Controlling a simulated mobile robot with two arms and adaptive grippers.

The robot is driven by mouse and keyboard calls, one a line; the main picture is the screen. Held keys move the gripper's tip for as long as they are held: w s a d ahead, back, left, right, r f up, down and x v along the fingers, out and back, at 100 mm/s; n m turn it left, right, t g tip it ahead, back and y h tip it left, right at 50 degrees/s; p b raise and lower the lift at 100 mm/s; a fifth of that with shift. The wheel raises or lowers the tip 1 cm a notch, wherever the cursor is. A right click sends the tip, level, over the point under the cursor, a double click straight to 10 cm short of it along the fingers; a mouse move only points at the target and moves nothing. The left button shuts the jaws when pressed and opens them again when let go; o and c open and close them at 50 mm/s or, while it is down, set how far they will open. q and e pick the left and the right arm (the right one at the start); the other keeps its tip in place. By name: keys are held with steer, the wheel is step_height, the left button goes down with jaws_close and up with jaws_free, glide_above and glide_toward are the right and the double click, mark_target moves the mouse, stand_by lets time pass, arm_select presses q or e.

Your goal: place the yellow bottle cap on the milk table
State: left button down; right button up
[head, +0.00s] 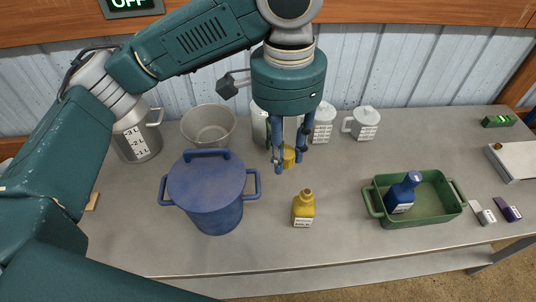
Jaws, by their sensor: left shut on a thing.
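My left gripper (291,161) points down above the grey table (335,235) and is shut on the yellow bottle cap (288,156). The blue fingers partly hide the cap. It is held above the table, behind the yellow bottle (303,211) in the picture. The bottle stands upright with a white label, and its neck top shows no cap. I cannot tell from the picture which surface is called the milk table. My right gripper is not in view.
A blue lidded pot (208,192) stands left of the gripper. Metal vessels and white labelled mugs (363,124) line the back. A green tray (437,209) with a blue bottle (403,191) is at right. Bare table lies between the yellow bottle and the tray.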

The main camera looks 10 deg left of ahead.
arm_select(q)
steer(key=w+d+f+m, duration=0.4)
steer(key=s+a+r+n, duration=0.6)
steer(key=a+r+n, duration=0.2)
steer(key=r, duration=0.1)
steer(key=w+d+n, duration=0.4)
steer(key=w+d, duration=0.3)
steer(key=d, duration=0.3)
steer(key=s+a+f+m, duration=0.2)
steer(key=a+f+m, duration=0.3)
steer(key=f+m, duration=0.4)
steer(key=shift+s+a+f+m, duration=0.15)
steer(key=shift+f+m, duration=0.2)
steer(key=shift+m, duration=3.55)
steer(key=s+a+f+n, duration=0.1)
steer(key=s+a+n, duration=0.1)
steer(key=a+n, duration=0.2)
steer(key=s+a+f+n, duration=0.2)
steer(key=a+n, duration=0.2)
steer(key=n, duration=0.2)
steer(key=s+a+f+n, duration=0.1)
steer(key=s+a+n, duration=0.1)
steer(key=a+n, duration=0.3)
steer(key=shift+s+a+f+n, duration=0.1)
steer(key=shift+f+n, duration=0.2)
steer(key=shift+f, duration=0.05)
steer(key=shift+s+a+f+n, duration=0.15)
steer(key=shift+s+a+n, duration=0.3)
steer(key=shift+n, duration=0.35)
